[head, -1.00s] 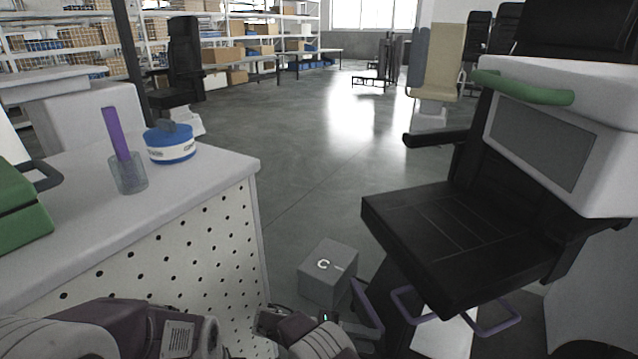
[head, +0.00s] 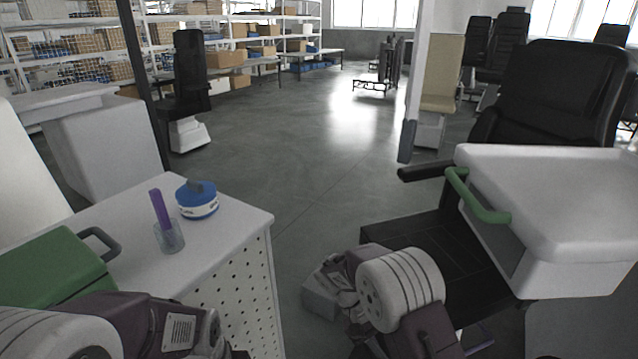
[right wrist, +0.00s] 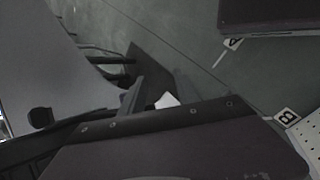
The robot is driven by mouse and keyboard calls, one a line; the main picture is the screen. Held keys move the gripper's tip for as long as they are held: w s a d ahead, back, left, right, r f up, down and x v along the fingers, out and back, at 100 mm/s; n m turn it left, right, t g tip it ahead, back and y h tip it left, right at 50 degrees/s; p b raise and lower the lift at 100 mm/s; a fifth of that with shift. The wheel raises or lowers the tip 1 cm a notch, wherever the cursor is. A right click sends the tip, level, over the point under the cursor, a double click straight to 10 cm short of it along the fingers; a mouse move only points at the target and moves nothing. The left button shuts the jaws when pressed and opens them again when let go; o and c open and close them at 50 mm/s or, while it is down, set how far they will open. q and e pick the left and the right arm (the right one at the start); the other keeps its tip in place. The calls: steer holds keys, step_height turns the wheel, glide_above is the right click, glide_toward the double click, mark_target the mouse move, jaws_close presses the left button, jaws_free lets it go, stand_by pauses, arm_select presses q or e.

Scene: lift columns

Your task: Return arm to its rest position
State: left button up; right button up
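My right arm (head: 400,290) comes up from the bottom of the head view, right of centre, in front of the black chair seat. The right wrist view is mostly dark parts of my arm over the floor, with no held object clearly visible. My left arm (head: 180,330) lies along the bottom left of the head view, near the white table's front edge. Its fingertips are out of the picture.
The white table (head: 130,225) holds a green case (head: 55,265), a clear cup (head: 169,238) with a purple stick (head: 160,208), and a blue-white round container (head: 197,201). A white box with green handle (head: 478,197) stands right. Floor ahead is clear.

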steer(key=s+r+m+t+y+p, duration=0.1)
steer(key=s+r+t+y+p, duration=0.1)
steer(key=s+r+p, duration=0.3)
steer(key=s+r+m+t+y+p, duration=0.1)
steer(key=s+r+y+p, duration=0.3)
steer(key=r+p, duration=1)
step_height(320, 180, up, 8)
steer(key=shift+s+d+r+t+y, duration=0.1)
steer(key=shift+s+d+t+y, duration=0.3)
steer(key=shift+t+y, duration=0.25)
steer(key=shift+p, duration=0.3)
